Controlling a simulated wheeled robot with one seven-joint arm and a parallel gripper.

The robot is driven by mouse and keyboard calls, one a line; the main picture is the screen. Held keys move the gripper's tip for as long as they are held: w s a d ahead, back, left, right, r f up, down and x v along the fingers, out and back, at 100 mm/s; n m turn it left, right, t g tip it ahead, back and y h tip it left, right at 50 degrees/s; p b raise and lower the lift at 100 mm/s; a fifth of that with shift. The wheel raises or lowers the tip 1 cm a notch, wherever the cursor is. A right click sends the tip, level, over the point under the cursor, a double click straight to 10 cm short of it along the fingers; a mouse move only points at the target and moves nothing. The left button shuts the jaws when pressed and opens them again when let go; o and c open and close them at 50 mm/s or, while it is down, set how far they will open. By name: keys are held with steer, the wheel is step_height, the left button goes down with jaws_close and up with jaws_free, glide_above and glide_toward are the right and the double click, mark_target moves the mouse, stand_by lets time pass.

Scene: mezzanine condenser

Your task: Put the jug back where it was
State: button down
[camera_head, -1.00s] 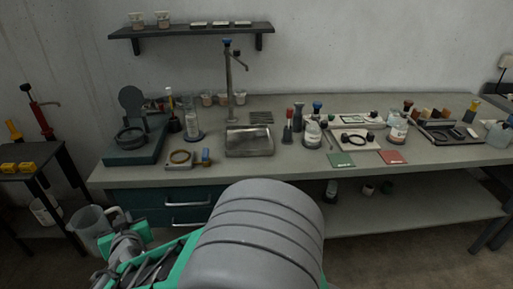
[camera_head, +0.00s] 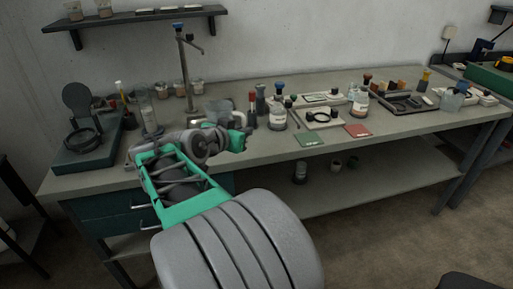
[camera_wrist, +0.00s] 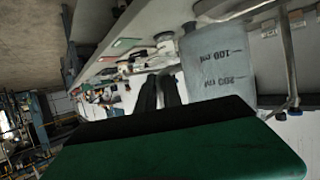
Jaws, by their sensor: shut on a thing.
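The jug is a pale, translucent vessel with dark graduation marks. In the wrist view the jug (camera_wrist: 218,62) fills the upper right of centre, its marks upside down in that picture. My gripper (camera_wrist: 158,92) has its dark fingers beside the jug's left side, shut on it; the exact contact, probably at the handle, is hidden. In the head view the jug (camera_head: 216,111) shows only in part behind my wrist, over the bench near the tap. My gripper's green housing (camera_head: 238,140) is there too, with the fingers not clearly visible.
The bench (camera_head: 265,150) carries a tall tap (camera_head: 185,65), a glass cylinder (camera_head: 149,115) and a dark-based stand (camera_head: 88,150) at left. A wall shelf (camera_head: 135,19) hangs above.

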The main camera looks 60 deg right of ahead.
steer(key=s+d+r+m+g, duration=0.1)
steer(key=s+d+m+g, duration=0.2)
steer(key=s, duration=0.5)
steer(key=shift+n, duration=0.4)
steer(key=w+d+f, duration=0.1)
steer(key=d+f, duration=0.2)
steer(key=d, duration=0.1)
steer(key=w+d+f+p, duration=0.1)
steer(key=w+d+f, duration=0.1)
steer(key=d+f, duration=0.1)
steer(key=w+d+f, duration=0.2)
steer(key=d+f, duration=0.1)
steer(key=d, duration=0.3)
steer(key=shift+w+d+f, duration=0.1)
steer(key=shift+f, duration=0.2)
step_height(320, 180, down, 3)
steer(key=shift+d+r, duration=0.1)
steer(key=shift+r, duration=0.05)
steer(key=shift+f, duration=0.35)
steer(key=c, duration=1.9)
jaws_free()
steer(key=shift+c, duration=0.2)
steer(key=o, duration=0.4)
steer(key=shift+o, duration=0.2)
steer(key=shift+r, duration=0.1)
